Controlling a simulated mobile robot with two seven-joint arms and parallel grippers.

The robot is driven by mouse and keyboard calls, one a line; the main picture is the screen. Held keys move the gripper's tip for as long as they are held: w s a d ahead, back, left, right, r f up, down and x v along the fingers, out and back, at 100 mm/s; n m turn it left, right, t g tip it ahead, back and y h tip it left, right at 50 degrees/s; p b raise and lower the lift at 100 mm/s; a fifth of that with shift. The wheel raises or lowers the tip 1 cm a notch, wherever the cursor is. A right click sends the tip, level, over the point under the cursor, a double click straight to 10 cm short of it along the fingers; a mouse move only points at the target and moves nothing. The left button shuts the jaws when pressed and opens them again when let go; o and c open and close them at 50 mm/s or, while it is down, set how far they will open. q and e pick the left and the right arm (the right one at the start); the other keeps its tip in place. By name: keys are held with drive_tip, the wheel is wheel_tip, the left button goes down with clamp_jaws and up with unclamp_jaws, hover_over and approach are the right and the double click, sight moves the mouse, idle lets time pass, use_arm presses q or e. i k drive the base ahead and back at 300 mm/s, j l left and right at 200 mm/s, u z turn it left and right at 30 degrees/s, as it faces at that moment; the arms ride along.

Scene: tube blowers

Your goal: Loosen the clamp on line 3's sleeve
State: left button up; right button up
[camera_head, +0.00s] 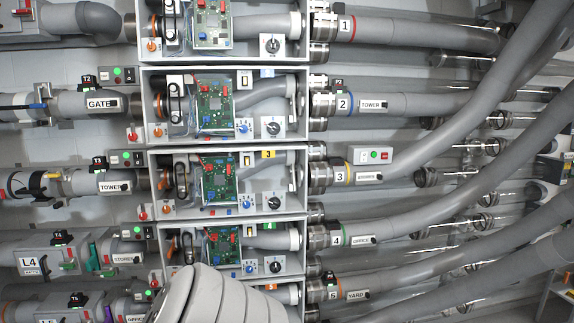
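The line 3 box (228,149) is open-fronted and carries a yellow tag "3" (268,154). A ribbed metal sleeve (320,178) joins its right side to a grey pipe (408,166). The pipe bears a white "3" plate (340,177), a yellow ring and a "STORES" label (369,177). The clamp on the sleeve is too small to tell apart, so I cannot see whether it is tight or loose. Neither my left nor my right gripper is in view.
Similar boxes stand above and below, with sleeves for line 2 (319,104) and line 4 (318,237) close by. A small box with green and red buttons (372,155) sits above line 3's pipe. Grey pipes and clear tubes crowd the right side.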

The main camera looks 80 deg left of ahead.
sight(55, 174)
drive_tip(key=u, duration=3.9)
drive_tip(key=i+l+u, duration=0.2)
drive_tip(key=i+l, duration=0.7)
